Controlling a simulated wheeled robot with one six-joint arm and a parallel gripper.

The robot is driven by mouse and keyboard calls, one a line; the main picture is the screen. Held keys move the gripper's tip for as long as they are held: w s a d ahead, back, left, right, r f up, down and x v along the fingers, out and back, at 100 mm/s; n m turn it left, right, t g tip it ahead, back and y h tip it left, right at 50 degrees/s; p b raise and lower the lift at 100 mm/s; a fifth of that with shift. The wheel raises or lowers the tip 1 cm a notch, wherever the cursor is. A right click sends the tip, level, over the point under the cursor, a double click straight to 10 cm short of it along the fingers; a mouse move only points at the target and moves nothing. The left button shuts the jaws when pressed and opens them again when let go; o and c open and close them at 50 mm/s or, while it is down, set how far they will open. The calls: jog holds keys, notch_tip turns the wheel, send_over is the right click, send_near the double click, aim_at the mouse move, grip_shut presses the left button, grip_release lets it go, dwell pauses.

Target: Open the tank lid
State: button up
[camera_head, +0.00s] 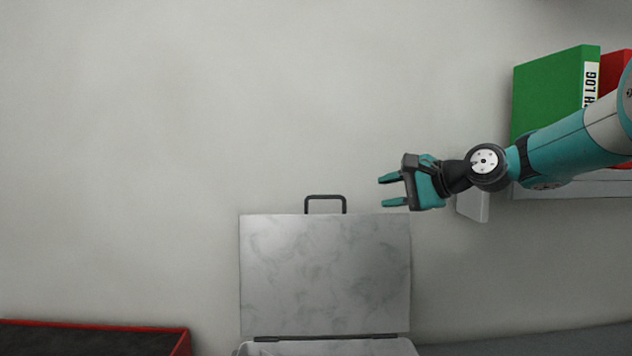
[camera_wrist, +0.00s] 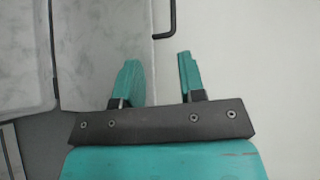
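The tank lid (camera_head: 325,272) stands raised, its marbled grey face toward the head camera and its dark handle (camera_head: 326,197) at the top. The tank (camera_head: 330,348) shows only as a strip below the dark hinge line at the bottom edge. My gripper (camera_head: 388,191) is to the right of the handle and slightly above the lid's top edge, apart from both. Its two fingers are spread with nothing between them. In the wrist view the open fingers (camera_wrist: 158,78) show, with the lid (camera_wrist: 100,50) behind and left and part of the handle (camera_wrist: 166,30) above them.
A green binder (camera_head: 548,95) and a red binder (camera_head: 616,75) stand on a shelf at the right, behind my arm. A red-rimmed dark tray (camera_head: 95,325) is at the lower left. The wall area above the lid is clear.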

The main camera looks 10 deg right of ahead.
aim_at(330, 197)
jog(key=shift+m+t, duration=0.3)
jog(key=shift+m, duration=0.2)
jog(key=p+x, duration=0.2)
jog(key=x, duration=0.3)
jog(key=p+x, duration=0.2)
jog(key=x, duration=0.4)
jog(key=w+r+p+x, duration=0.1)
jog(key=p+x, duration=0.1)
jog(key=x, duration=0.4)
jog(key=shift+d, duration=0.3)
grip_shut()
